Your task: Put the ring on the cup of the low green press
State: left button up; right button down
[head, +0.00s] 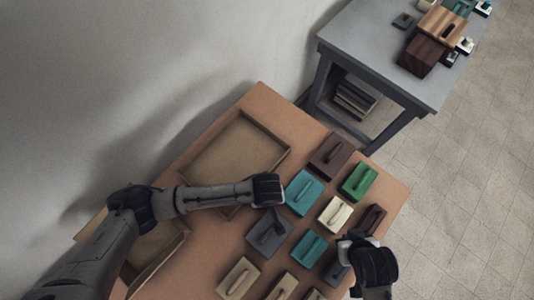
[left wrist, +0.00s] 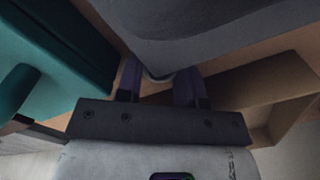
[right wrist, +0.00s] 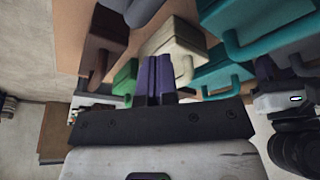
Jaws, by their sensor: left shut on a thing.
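I make out no ring in any view, and I cannot pick out a low green press or its cup. Handled block covers stand in rows on the brown table. The slate-grey cover (head: 268,232) is close in the left wrist view (left wrist: 195,28). My left gripper (head: 267,190) is shut on it, seemingly by its handle; the contact is mostly hidden. A teal cover (head: 304,192) is beside it. My right gripper (right wrist: 157,78) is shut with fingers together and looks empty, close to the green cover (right wrist: 122,78) and cream cover (right wrist: 175,42) in its view.
A shallow tray (head: 276,139) lies on the brown table (head: 262,97), and an open box (head: 178,238) is by my left arm. Brown (head: 330,155) and green (head: 359,181) covers stand at the far side. A grey table (head: 365,45) behind holds wooden blocks (head: 422,54) and small devices.

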pick_arm(q)
jog(key=shift+f, duration=0.1)
jog(key=o, duration=0.6)
notch_tip(320, 180, up, 12)
jog(key=p, duration=0.2)
jog(key=shift+p, duration=0.4)
jog(key=shift+c, duration=0.3)
